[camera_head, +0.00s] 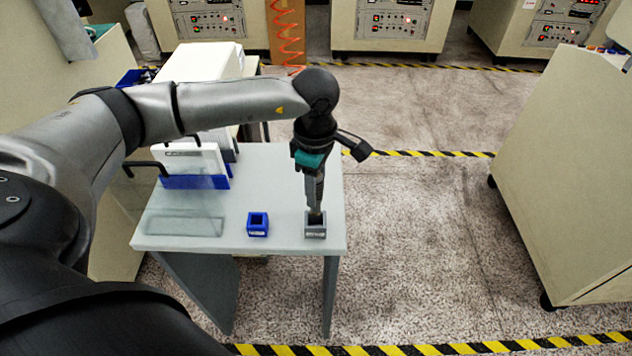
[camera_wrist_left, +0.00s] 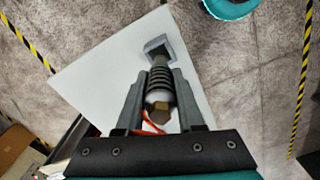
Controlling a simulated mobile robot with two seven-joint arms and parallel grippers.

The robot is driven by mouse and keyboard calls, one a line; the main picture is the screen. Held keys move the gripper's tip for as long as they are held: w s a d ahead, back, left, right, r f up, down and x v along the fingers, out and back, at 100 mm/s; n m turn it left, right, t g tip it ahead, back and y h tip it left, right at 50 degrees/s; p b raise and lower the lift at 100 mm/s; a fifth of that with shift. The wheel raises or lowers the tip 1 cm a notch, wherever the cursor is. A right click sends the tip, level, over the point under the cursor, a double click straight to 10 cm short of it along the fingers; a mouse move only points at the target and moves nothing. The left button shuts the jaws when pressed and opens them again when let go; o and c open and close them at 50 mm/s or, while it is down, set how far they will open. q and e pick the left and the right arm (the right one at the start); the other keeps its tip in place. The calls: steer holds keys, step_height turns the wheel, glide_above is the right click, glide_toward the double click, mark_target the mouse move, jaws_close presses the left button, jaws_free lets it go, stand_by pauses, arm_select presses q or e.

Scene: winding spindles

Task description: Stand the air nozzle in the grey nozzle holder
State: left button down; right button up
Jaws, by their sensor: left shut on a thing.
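The grey nozzle holder (camera_head: 316,231) stands near the front right corner of the small table. The air nozzle (camera_wrist_left: 159,88), a dark ribbed body with a brass hex end, is between the fingers of my left gripper (camera_head: 314,190). That gripper is shut on it and points down right above the holder. In the left wrist view (camera_wrist_left: 160,105) the fingers flank the nozzle, and its far end meets the grey holder (camera_wrist_left: 155,44). The nozzle looks about upright. I cannot tell how deep its tip sits in the holder. My right gripper is not in view.
A blue square holder (camera_head: 258,225) stands left of the grey one on the pale table (camera_head: 280,185). A white and blue bin (camera_head: 193,167) and a clear flat plate (camera_head: 185,226) are farther left. A cream cabinet (camera_head: 570,180) stands at right, with open floor between.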

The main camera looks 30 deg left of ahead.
mark_target(316, 208)
arm_select(q)
steer(key=shift+f+b, duration=1.3)
steer(key=shift+f, duration=0.8)
steer(key=shift+f+b, duration=1)
steer(key=shift+f, duration=0.1)
steer(key=shift+c, duration=2.2)
jaws_free()
step_height(316, 208, up, 15)
steer(key=shift+r, duration=0.15)
